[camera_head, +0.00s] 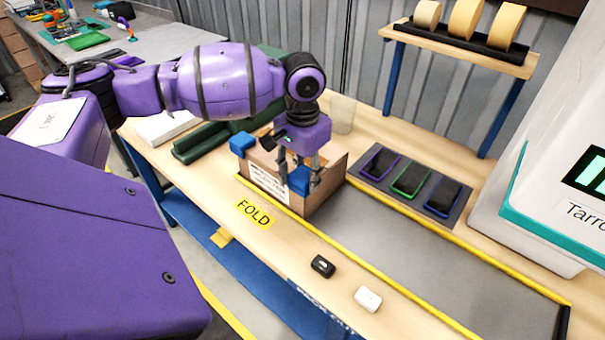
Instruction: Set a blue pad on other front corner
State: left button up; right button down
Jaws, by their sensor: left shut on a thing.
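An open brown carton (321,196) with a white printed label stands on the workbench, at the end of the grey strip. One blue pad (242,144) sits on the carton's left corner. My left gripper (300,168) points down over the carton's near right corner and is shut on a second blue pad (298,181). This pad is at that corner; I cannot tell whether it touches the carton wall. The gripper and arm hide part of the carton's inside. My right gripper is not in view.
A yellow-edged grey strip (420,255) runs right from the carton. Phones lie in a dark tray (452,217) behind it. A black case (322,266) and a white case (368,298) lie in front. Green folded material (205,142) lies left. A large white machine (545,170) stands right.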

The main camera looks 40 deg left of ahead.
pick_arm(q)
jog(key=o, duration=1.4)
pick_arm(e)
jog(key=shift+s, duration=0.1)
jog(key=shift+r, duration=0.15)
pick_arm(q)
jog(key=shift+r+p, duration=2.5)
jog(key=shift+r, duration=1.05)
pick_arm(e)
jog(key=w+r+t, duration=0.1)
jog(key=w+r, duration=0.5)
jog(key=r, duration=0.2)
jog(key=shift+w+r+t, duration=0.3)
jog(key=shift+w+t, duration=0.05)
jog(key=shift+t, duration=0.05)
pick_arm(q)
jog(key=shift+f, duration=0.1)
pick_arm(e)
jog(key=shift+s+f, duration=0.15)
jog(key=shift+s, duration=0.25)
